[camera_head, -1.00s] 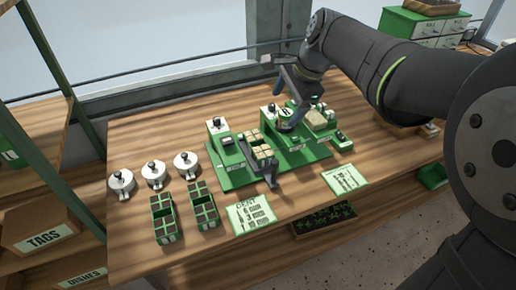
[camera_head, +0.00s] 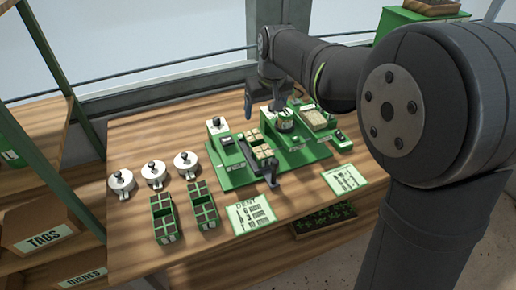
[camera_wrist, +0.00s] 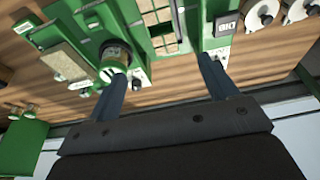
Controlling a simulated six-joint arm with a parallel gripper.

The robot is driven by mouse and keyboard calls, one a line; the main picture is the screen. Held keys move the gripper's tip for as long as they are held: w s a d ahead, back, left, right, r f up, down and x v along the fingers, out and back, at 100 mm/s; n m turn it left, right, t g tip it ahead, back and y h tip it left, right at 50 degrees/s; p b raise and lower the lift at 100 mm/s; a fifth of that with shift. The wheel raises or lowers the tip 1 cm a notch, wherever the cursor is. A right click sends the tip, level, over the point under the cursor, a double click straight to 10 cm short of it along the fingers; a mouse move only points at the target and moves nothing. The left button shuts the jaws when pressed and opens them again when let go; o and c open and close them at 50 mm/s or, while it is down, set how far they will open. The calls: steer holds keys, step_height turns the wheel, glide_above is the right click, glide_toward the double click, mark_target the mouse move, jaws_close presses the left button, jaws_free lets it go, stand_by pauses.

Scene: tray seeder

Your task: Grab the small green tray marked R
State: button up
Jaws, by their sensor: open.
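Two small green trays stand side by side at the front left of the table in the head view, the left tray (camera_head: 163,218) and the right tray (camera_head: 204,206). Both have dark-filled cells and a small pale label on the near end. The letters are too small to read, so I cannot tell which is R. Another small tray (camera_head: 259,151) with tan-filled cells sits in the green seeder. My gripper (camera_head: 264,108) is open and empty over the back of the seeder, away from the two front trays. In the wrist view its fingers (camera_wrist: 163,74) are wide apart.
The green seeder (camera_head: 232,178) fills the table's middle, with upright parts and a dark arm in front. Three white round pots (camera_head: 154,174) stand behind the front trays. Printed cards (camera_head: 251,213) lie right of them. Shelves (camera_head: 38,228) stand at the left.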

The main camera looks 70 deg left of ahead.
glide_toward(259, 143)
steer(key=shift+s+a+f, duration=0.1)
steer(key=shift+s+f, duration=0.1)
steer(key=shift+f, duration=0.4)
steer(key=shift+s+f, duration=0.15)
steer(key=shift+f, duration=0.4)
steer(key=shift+d+x, duration=0.15)
steer(key=shift+x, duration=1.25)
steer(key=shift+d+x, duration=0.15)
steer(key=shift+x, duration=1.3)
steer(key=c, duration=1.1)
